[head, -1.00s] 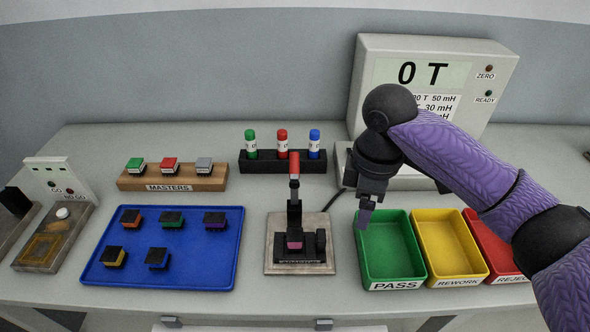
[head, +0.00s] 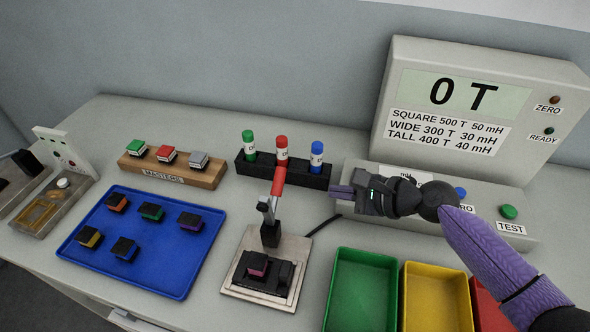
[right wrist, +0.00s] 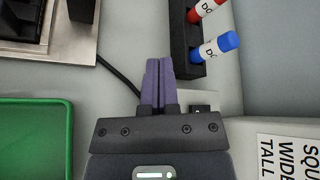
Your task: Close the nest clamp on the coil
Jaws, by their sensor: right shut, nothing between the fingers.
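The nest clamp (head: 270,230) stands on a metal plate at the middle of the table, with its red handle (head: 279,181) pointing up and tilted slightly. The coil (head: 257,268), black with a magenta band, sits in the nest in front of the clamp post, its top uncovered. My right gripper (head: 334,193) is shut and empty, its fingers pointing left, to the right of the handle and apart from it. The right wrist view shows the closed purple fingers (right wrist: 158,82) and a corner of the nest plate (right wrist: 60,58); the handle is not visible there. My left gripper is out of view.
A black rack (head: 240,167) with green, red and blue tubes stands behind the clamp. The tester (head: 385,175) is behind my right gripper. Green (head: 335,300) and yellow (head: 436,270) bins lie right of the nest, a blue tray (head: 185,285) with several coils left.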

